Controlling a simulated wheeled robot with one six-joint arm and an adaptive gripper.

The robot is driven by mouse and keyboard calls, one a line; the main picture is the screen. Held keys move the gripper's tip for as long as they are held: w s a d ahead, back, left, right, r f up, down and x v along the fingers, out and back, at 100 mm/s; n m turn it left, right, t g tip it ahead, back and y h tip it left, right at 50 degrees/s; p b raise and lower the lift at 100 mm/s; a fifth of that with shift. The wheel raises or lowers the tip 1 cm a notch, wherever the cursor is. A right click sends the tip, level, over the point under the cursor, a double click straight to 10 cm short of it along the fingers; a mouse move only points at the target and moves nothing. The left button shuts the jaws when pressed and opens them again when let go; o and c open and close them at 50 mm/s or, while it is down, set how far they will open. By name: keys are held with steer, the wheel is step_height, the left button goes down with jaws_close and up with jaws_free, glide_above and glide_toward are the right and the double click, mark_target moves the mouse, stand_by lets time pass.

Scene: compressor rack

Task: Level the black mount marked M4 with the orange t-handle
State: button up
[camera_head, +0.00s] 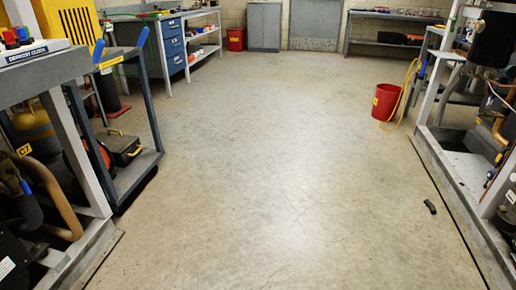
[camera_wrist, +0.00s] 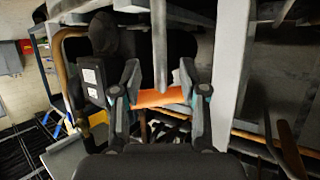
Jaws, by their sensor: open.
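My gripper (camera_wrist: 158,80) shows in the wrist view with its two fingers apart. An orange piece (camera_wrist: 160,97) shows between the fingers. I cannot tell whether it is the orange t-handle, or whether it touches the fingers or lies beyond them. A grey bar runs down in front of a dark rounded body just past the fingertips. A black mount marked M4 cannot be made out in either view. The gripper does not show in the head view.
In the head view, a grey rack (camera_head: 75,148) stands at left and another rack (camera_head: 462,178) at right. A blue-handled cart (camera_head: 148,160) stands beside the left rack. A red bucket (camera_head: 386,101) and a small black object (camera_head: 430,206) are on the floor. The middle floor is clear.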

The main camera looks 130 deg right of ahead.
steer(key=w+v, duration=0.1)
steer(key=v, duration=0.8)
steer(key=shift+s+a, duration=0.15)
steer(key=shift+s, duration=0.3)
steer(key=w+a+f+n+t+y, duration=0.2)
steer(key=w+a+f+n+y, duration=0.1)
steer(key=a+f+y, duration=0.5)
steer(key=s+a+r+n+y, duration=0.1)
steer(key=a+r+n+y, duration=0.2)
steer(key=a+r, duration=0.3)
steer(key=s+a+r+n+y, duration=0.1)
steer(key=a+r+n+y, duration=0.25)
steer(key=a, duration=0.45)
steer(key=s+r+n, duration=0.2)
steer(key=s+r, duration=0.5)
steer(key=r, duration=0.3)
steer(key=s+d+r+n+t+p, duration=0.1)
steer(key=s+r+n, duration=0.2)
steer(key=s+r, duration=0.4)
steer(key=s+d+r+n+t+h, duration=0.1)
steer(key=s+r+n, duration=0.1)
steer(key=s+r, duration=0.5)
step_height(320, 180, up, 6)
steer(key=shift+s+r, duration=0.15)
steer(key=shift+s, duration=0.05)
